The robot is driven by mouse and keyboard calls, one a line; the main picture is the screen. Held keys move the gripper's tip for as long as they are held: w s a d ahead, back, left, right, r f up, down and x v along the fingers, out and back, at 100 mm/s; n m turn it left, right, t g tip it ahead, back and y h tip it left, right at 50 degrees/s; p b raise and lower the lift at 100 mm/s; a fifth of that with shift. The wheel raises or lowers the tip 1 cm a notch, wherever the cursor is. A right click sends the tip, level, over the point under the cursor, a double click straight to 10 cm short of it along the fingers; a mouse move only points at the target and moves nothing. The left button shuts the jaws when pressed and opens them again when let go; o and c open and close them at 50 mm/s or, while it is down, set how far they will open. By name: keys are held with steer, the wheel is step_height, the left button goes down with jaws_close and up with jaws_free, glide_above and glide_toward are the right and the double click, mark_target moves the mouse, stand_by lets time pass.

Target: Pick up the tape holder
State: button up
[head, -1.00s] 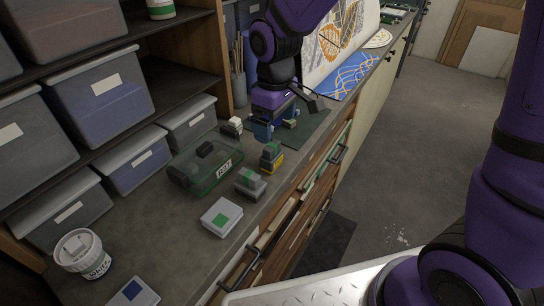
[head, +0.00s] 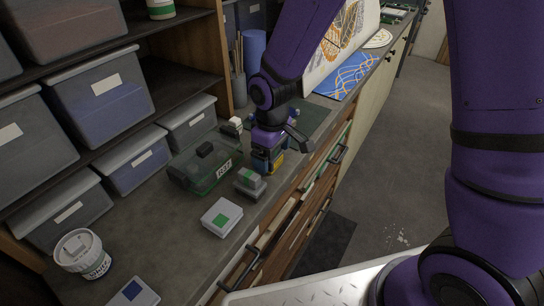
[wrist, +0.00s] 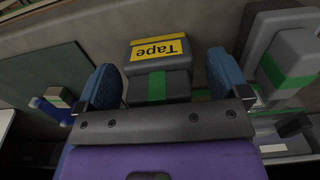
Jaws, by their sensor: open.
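The tape holder (wrist: 158,88) is a grey block with a green stripe and a yellow label reading "Tape". In the wrist view it sits between the two blue fingers of my gripper (wrist: 162,66), which is open, with a gap visible on either side. In the head view my gripper (head: 267,158) is down over the tape holder on the worktop. There only a bit of yellow at the tape holder's base (head: 278,163) shows; the rest is hidden by the gripper.
A grey block with a green top (head: 249,182) stands close by, nearer the camera. A green see-through box (head: 190,180) is to the left. A white box with a green square (head: 222,217) lies nearer. A dark green mat (head: 308,119) is behind. Drawers run below the worktop edge.

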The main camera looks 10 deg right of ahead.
steer(key=c, duration=1)
steer(key=shift+c, duration=0.2)
steer(key=shift+r, duration=0.2)
